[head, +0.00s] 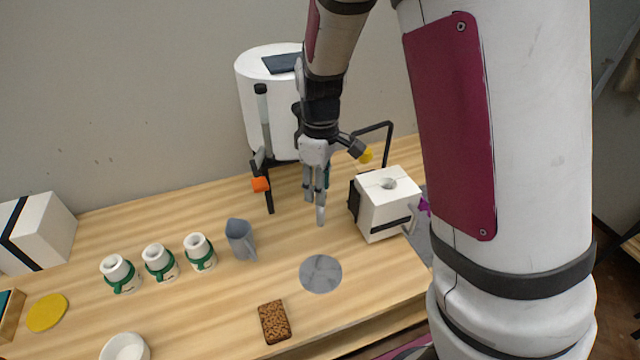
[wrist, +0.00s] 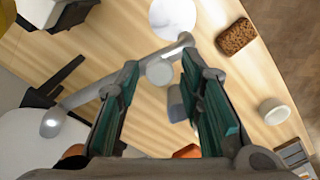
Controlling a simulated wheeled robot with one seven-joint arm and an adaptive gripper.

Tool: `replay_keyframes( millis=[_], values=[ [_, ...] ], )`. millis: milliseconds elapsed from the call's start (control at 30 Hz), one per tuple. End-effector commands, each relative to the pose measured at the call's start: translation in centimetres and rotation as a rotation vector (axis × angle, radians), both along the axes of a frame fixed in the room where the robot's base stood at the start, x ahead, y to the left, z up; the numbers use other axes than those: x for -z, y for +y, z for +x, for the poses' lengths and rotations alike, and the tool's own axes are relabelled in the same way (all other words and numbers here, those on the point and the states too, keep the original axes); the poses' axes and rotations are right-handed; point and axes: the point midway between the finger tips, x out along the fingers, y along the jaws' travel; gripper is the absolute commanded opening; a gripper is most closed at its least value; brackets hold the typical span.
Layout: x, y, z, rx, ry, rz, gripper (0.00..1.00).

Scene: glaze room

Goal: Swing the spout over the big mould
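The grey spout (wrist: 100,92) reaches out from the white tank (head: 255,105), as a slanting tube in the wrist view with a round pale end piece (wrist: 160,72). In the head view the spout's lower part (head: 320,215) shows just below my gripper (head: 315,190). My gripper (wrist: 160,66) is open, with its green-padded fingers apart on both sides of the end piece; I cannot tell whether either touches. The big mould (head: 386,212), a white block with a black strap and a hole on top, stands right of the spout. It is partly cut off in the wrist view (wrist: 40,12).
A grey jug (head: 241,240) and several small green-banded moulds (head: 160,262) stand to the left. A grey disc (head: 320,274) and a brown sponge-like block (head: 274,322) lie in front. An orange-ended lever (head: 260,185) is by the tank. A black frame (head: 388,140) stands behind the big mould.

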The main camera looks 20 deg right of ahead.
Motion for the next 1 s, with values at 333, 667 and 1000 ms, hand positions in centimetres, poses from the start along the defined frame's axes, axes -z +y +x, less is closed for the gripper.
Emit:
replay_keyframes(
  millis=[333, 667, 1000],
  values=[
    [0.0, -0.1, 0.0, -0.004, 0.001, 0.001, 0.0],
    [0.1, -3.4, -0.5, -0.204, -0.001, 0.001, 0.0],
    [0.0, -6.1, -0.7, -0.397, 0.0, 0.0, 0.0]
  ],
)
